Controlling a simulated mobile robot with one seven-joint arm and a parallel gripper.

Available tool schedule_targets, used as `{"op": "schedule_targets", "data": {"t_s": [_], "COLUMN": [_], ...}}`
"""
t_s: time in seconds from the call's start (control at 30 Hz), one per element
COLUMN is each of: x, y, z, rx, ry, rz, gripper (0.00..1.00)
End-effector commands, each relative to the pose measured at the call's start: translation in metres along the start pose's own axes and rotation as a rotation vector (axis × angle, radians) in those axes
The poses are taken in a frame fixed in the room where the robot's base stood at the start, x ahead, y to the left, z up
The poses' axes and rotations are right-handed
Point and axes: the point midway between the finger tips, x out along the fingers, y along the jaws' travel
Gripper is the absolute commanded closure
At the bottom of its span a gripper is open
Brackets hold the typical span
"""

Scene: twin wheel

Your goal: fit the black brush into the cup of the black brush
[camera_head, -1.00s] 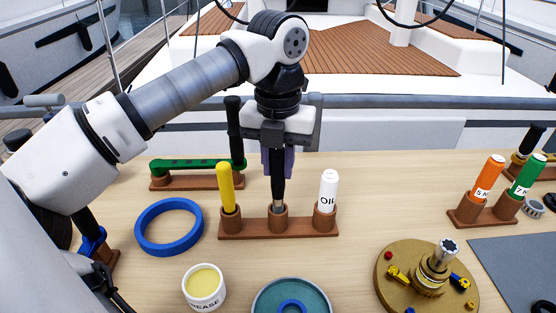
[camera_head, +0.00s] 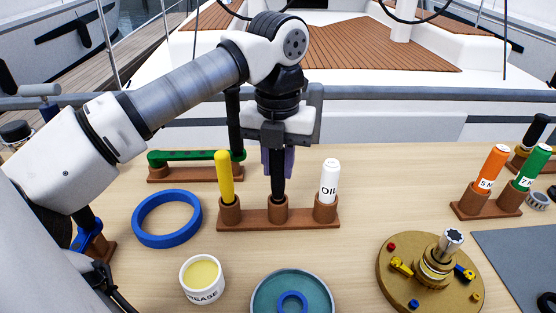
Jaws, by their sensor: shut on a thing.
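My gripper (camera_head: 278,160) points straight down over the brown rack (camera_head: 250,216) in the middle of the table. It is shut on the black brush (camera_head: 278,187), which stands upright between the fingers. The brush's lower end is inside the middle cup (camera_head: 278,211) of the rack, and its tip is hidden by the cup wall. The top of the brush is hidden by the gripper.
A yellow stick (camera_head: 225,178) stands in the rack's left cup and a white OIL bottle (camera_head: 329,182) in its right cup, both near my fingers. A blue ring (camera_head: 167,243), a grease tub (camera_head: 202,280) and a gold disc (camera_head: 398,287) lie around the rack.

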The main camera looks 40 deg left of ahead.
Motion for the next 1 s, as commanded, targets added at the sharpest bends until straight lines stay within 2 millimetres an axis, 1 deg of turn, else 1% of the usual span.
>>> {"op": "schedule_targets", "data": {"t_s": [0.23,0.27,0.43,0.77,0.87,1.0], "x": [0.007,0.006,0.006,0.004,-0.001,-0.016], "y": [0.000,0.000,0.000,0.000,0.000,0.000], "z": [0.000,0.000,0.000,0.000,0.000,0.000], "rx": [0.000,0.000,0.000,0.000,0.000,0.000], "ry": [0.000,0.000,0.000,0.000,0.000,-0.001], "rz": [0.000,0.000,0.000,0.000,0.000,0.000], "gripper": [1.00,0.74,0.52,0.51,0.51,0.51]}}
